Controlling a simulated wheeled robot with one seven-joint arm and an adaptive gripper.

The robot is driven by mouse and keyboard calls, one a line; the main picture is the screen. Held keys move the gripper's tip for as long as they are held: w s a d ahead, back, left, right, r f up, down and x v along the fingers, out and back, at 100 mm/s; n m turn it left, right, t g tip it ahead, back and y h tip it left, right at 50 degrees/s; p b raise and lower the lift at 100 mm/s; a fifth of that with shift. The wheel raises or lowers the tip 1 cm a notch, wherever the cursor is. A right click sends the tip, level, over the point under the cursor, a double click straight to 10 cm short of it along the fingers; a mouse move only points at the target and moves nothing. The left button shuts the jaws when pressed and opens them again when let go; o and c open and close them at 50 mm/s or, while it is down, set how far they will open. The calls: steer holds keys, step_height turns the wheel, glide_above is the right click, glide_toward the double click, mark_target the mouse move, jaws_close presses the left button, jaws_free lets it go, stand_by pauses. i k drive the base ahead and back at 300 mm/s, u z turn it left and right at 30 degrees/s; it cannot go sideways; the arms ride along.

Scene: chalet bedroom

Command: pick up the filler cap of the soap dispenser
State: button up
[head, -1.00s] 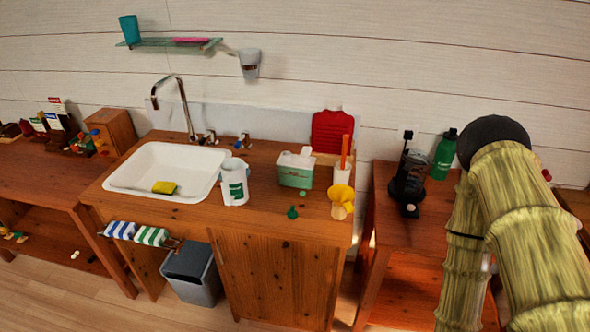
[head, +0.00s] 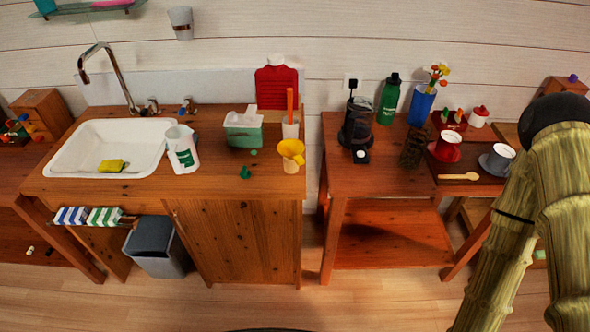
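A small dark green piece (head: 245,172), which looks like a cap, lies on the wooden counter near its front edge. A smaller green disc (head: 253,152) lies just behind it. I cannot tell for sure which of these is the filler cap. A green container with a whitish top (head: 243,136) stands behind them. A white jug-like container with a green label (head: 182,150) stands to the left, beside the sink. I cannot tell which container is the soap dispenser. My arm shows at the right edge; my gripper is out of view.
A yellow funnel (head: 291,150) and a white holder with an orange stick (head: 290,127) stand right of the green pieces. The sink (head: 75,165) is at left. The right table (head: 375,178) holds a dark grinder-like device (head: 356,125), bottle, vase and cups. Floor in front is open.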

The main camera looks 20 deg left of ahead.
mark_target(245, 173)
steer(key=z, duration=1.5)
steer(key=k, duration=0.4)
steer(key=u, duration=2.3)
